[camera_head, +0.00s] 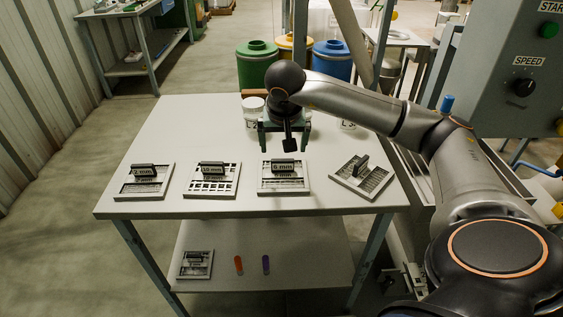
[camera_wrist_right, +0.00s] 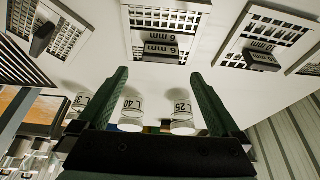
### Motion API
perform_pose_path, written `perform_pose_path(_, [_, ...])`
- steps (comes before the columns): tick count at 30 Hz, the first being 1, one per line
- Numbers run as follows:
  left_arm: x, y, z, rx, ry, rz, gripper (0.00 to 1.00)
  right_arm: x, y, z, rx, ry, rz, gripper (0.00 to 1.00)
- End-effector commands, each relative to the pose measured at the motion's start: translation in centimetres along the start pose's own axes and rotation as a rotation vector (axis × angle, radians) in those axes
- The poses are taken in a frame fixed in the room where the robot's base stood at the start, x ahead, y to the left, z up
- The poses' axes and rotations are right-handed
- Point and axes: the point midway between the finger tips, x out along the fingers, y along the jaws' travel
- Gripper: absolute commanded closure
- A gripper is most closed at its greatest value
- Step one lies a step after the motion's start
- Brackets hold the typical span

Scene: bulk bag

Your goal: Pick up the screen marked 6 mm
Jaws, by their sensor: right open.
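The screen marked 6 mm (camera_head: 284,185) lies flat on the table, second from the right in a row of screens, with a dark labelled handle block across its frame. It also shows at the top middle of the right wrist view (camera_wrist_right: 165,19), its label upside down. My right gripper (camera_head: 287,138) hangs over the table behind this screen in the head view. In the right wrist view my right gripper (camera_wrist_right: 158,75) is open, with nothing between its fingers, apart from the screen. My left gripper is not in view.
The table (camera_head: 190,120) also holds the 2 mm screen (camera_head: 143,186), the 10 mm screen (camera_head: 211,188) and a turned screen (camera_head: 372,182). White-lidded jars (camera_wrist_right: 182,127) stand at the back near my right gripper. A lower shelf holds another screen (camera_head: 196,266).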

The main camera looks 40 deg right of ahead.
Motion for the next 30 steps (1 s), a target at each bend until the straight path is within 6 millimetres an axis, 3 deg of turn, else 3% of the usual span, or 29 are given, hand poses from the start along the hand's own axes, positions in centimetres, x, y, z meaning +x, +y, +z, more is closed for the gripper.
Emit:
perform_pose_path(3, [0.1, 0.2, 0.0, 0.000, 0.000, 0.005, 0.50, 1.9, 0.0, 0.1, 0.000, -0.003, 0.000, 0.00])
perform_pose_path(10, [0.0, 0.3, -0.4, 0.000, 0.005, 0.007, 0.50, 3.6, -0.1, 0.2, 0.000, -0.003, 0.000, 0.00])
perform_pose_path(18, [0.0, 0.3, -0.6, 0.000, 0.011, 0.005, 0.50, 7.5, 0.0, 0.3, 0.001, -0.004, -0.001, 0.00])
perform_pose_path(27, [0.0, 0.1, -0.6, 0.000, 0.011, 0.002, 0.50, 8.1, -0.1, 0.3, 0.000, -0.001, -0.003, 0.00])
perform_pose_path(30, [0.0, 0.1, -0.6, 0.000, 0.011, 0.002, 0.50, 8.0, -0.1, 0.3, 0.000, -0.001, -0.003, 0.10])
